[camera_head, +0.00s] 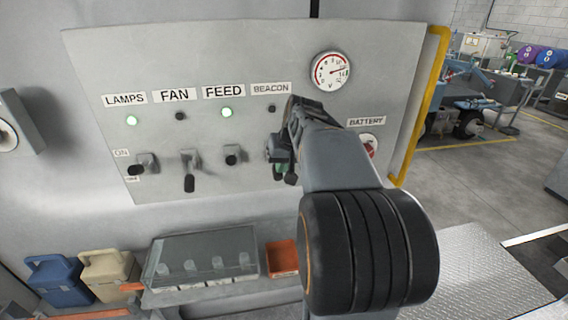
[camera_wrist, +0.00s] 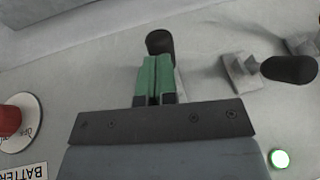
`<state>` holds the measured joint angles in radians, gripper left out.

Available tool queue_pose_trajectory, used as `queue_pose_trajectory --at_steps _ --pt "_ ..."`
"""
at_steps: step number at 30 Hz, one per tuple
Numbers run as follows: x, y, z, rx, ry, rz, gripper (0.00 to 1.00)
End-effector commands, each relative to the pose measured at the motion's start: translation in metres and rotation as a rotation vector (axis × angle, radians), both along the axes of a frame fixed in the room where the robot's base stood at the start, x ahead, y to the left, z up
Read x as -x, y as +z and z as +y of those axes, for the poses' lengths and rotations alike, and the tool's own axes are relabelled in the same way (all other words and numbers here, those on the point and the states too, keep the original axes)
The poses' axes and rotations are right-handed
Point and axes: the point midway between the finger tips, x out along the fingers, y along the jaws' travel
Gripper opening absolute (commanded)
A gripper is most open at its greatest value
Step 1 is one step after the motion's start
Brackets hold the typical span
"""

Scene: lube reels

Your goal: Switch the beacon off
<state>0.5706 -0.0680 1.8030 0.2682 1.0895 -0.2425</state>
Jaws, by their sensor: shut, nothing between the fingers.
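The beacon switch shows in the wrist view as a black knob (camera_wrist: 158,41) just beyond my fingertips. In the head view its dark knob (camera_head: 291,178) hangs below my gripper, and its base is mostly hidden. The beacon indicator (camera_head: 271,109) under the BEACON label (camera_head: 271,89) is dark. My gripper (camera_head: 280,168) is at the panel, over the beacon switch. Its green fingers (camera_wrist: 155,78) are shut together with nothing between them. The fingertips overlap the knob in the picture; I cannot tell whether they touch it.
The panel (camera_head: 80,70) also carries the feed switch (camera_head: 233,155), fan switch (camera_head: 189,180) and lamps switch (camera_head: 140,166) to the left. The red battery knob (camera_head: 370,146) is to the right. A clear-lidded case (camera_head: 205,250) and an orange bin (camera_head: 282,258) stand below.

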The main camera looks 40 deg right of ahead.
Motion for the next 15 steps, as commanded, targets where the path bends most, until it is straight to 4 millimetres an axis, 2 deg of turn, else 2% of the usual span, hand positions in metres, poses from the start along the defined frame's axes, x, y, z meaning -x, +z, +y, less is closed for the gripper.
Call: queue_pose_trajectory --at_steps 15 --pt "-0.003 -0.027 0.001 0.076 0.0 -0.156 0.0"
